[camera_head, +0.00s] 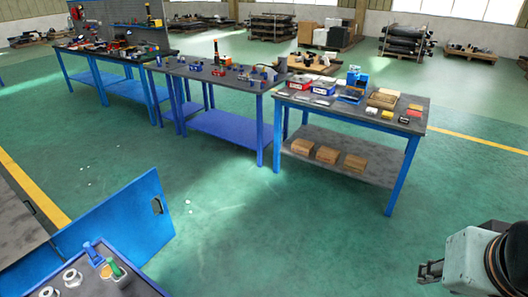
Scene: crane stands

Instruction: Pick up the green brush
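A green upright thing (114,268), which looks like the green brush, stands at the lower left on a dark-topped blue workbench (136,287). Its lower end is by a round, orange-yellow topped item, and I cannot tell whether it stands in it. A similar blue thing (93,253) stands just behind it to the left. My gripper (424,272) is at the lower right, far from the green thing, with open floor between. Its dark fingers are small in view and look apart, with nothing visible between them.
Metallic rings (71,276) lie left of the green thing. A blue panel (120,232) stands upright behind that bench. A blue table (340,112) with boxes and further workbenches (215,75) stand across the room. The green floor (270,240) in the middle is clear.

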